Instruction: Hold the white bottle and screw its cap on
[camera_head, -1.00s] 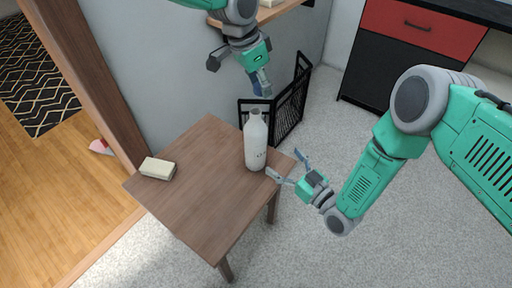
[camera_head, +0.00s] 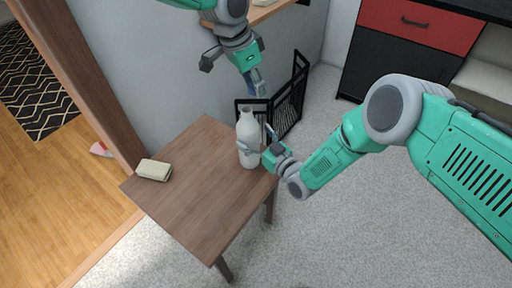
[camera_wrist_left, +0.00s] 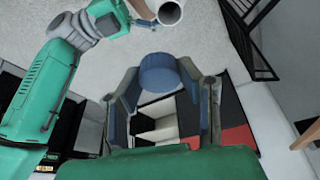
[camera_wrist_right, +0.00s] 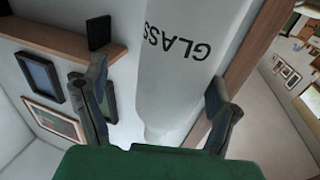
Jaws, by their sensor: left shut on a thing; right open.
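The white bottle (camera_head: 249,158) stands upright near the right edge of a small wooden table (camera_head: 190,195). Its neck is open, and its mouth (camera_wrist_left: 169,12) shows at the top of the left wrist view. My left gripper (camera_head: 258,88) hangs above the bottle and is shut on the blue cap (camera_wrist_left: 159,72), apart from the neck. My right gripper (camera_head: 256,143) is open at the bottle's side, with its fingers on either side of the body. In the right wrist view the bottle (camera_wrist_right: 185,60), lettered GLASS, lies between the spread fingers; contact is unclear.
A pale sponge-like block (camera_head: 154,169) lies on the table's left side. A black wire rack (camera_head: 285,110) stands on the floor behind the table. A wooden shelf (camera_head: 265,12) is on the wall near my left arm. A red and black cabinet (camera_head: 405,55) stands at the back right.

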